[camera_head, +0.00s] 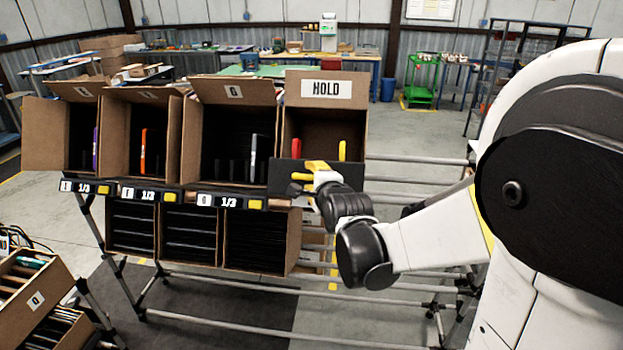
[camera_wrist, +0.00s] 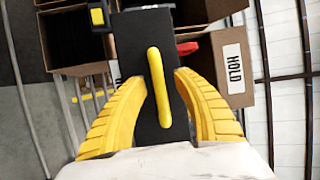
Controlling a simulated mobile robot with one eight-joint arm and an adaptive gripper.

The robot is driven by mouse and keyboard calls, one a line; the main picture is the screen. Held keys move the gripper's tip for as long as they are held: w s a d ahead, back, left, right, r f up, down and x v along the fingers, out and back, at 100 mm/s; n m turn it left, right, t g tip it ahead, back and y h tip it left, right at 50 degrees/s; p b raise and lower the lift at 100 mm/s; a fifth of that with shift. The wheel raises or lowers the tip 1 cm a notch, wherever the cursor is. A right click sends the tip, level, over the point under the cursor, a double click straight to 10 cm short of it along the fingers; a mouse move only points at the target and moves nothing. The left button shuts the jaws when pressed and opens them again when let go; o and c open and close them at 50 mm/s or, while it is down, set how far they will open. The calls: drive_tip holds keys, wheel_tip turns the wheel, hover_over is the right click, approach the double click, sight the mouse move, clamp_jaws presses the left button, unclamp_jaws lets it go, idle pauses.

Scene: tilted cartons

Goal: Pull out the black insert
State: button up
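The black insert is a dark panel (camera_head: 281,181) at the front of the carton labelled HOLD (camera_head: 320,88). In the wrist view the insert (camera_wrist: 130,45) carries a long yellow handle (camera_wrist: 158,85) down its face. My gripper (camera_head: 303,178) is at the insert's front. In the wrist view its two yellow fingers (camera_wrist: 158,80) stand on either side of the handle, with dark gaps between them and it, so it looks open. The fingertips overlap the panel's side edges; I cannot tell whether they touch it. My gripper partly hides the insert in the head view.
Three more tilted cartons (camera_head: 235,92) stand left of HOLD, holding purple, orange and grey upright pieces. A red piece (camera_head: 296,142) and a yellow piece (camera_head: 342,151) stand in HOLD. Lower cartons (camera_head: 292,238) and rack rails (camera_head: 300,290) lie below. Floor at the right is open.

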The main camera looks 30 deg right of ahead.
drive_tip(key=v, duration=1.2)
drive_tip(key=s+a+f+n+g+y+b, duration=0.1)
drive_tip(key=s+a+f+n+g+b, duration=0.2)
drive_tip(key=s+a+f+n+b, duration=0.2)
drive_tip(key=s+a+f+n+g+y+b, duration=0.1)
drive_tip(key=s+a+f+n+g+b, duration=0.3)
drive_tip(key=s+f+n, duration=0.7)
wheel_tip(320, 180, down, 2)
drive_tip(key=a+n+b, duration=0.1)
drive_tip(key=a+n, duration=0.1)
drive_tip(key=n, duration=0.3)
drive_tip(key=shift+f+n+g+y, duration=0.15)
drive_tip(key=shift+n+g+y, duration=0.15)
drive_tip(key=shift+y, duration=0.1)
